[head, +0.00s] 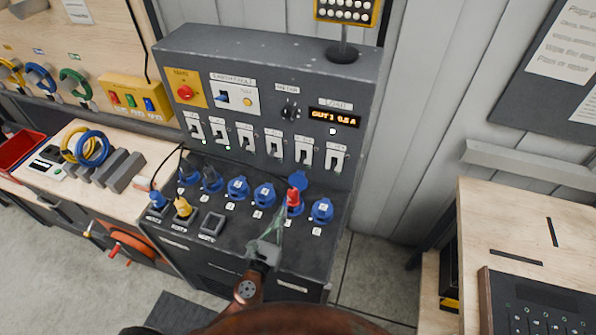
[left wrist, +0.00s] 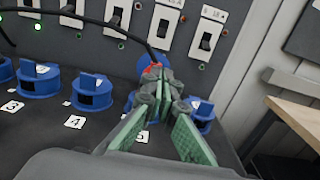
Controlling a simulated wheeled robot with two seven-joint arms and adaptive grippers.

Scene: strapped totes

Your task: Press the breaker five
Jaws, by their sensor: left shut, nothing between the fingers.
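Breaker five (head: 303,151) is the second white switch from the right in the row on the grey panel. It also shows in the left wrist view (left wrist: 163,26), above the gripper, with its dark toggle visible. My left gripper (head: 275,230) is shut and empty, over the dark socket deck in front of and below the breakers. It is apart from breaker five. In the left wrist view its green-padded fingers (left wrist: 163,88) cover much of the red plug and blue socket behind them. My right gripper is in neither view.
A red plug (head: 293,204) stands in a socket with its blue lid raised. Closed blue sockets (head: 237,189) line the deck. A lit display (head: 334,117) sits above the breakers. A black cable (left wrist: 120,32) crosses before the panel. A wooden table (head: 515,215) stands at right.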

